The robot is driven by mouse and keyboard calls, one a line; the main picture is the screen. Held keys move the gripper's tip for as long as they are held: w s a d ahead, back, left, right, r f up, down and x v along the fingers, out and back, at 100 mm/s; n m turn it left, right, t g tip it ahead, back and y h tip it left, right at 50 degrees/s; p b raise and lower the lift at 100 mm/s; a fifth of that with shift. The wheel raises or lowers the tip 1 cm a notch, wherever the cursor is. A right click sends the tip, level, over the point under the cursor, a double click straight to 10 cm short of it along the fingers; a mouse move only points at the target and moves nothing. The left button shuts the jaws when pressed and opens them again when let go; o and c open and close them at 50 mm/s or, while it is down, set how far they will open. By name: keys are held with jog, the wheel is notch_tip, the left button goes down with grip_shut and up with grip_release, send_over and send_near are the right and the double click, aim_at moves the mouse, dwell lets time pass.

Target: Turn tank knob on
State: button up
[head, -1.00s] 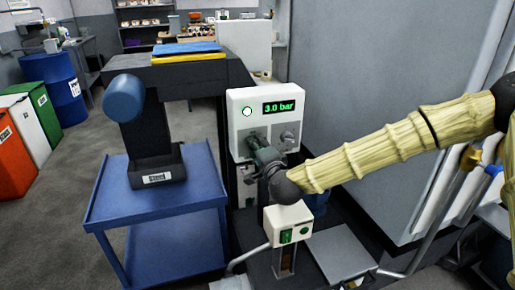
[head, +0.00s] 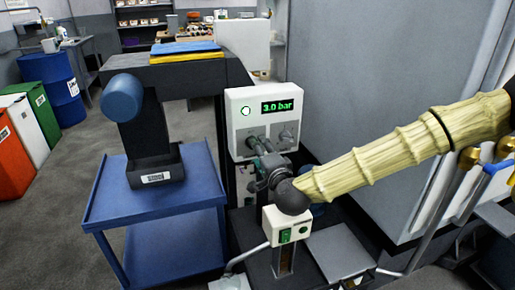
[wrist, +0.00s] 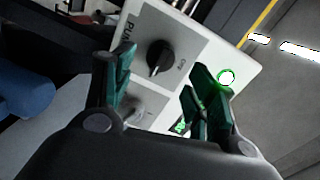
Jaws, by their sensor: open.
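A white control box (head: 232,105) carries a green "3.0 bar" display (head: 282,106), a round light and two knobs on a grey plate. The right knob (head: 286,138) is visible in the head view; my gripper partly covers the left one. In the wrist view a black knob (wrist: 158,57) has a partly hidden label starting "PU" and an "OFF"-like mark. A paler second knob (wrist: 147,107) sits lower, partly hidden by my gripper. I cannot read a tank label. My gripper (head: 262,154) is open and empty in front of the box; its green fingers (wrist: 162,76) are spread, apparently clear of both knobs.
A smaller white switch box (head: 287,226) with green buttons stands just below my gripper. A blue cart (head: 165,205) is on the left. A grey cabinet wall (head: 380,100) rises on the right. The floor at the far left is open before coloured bins.

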jog(key=v, duration=0.8)
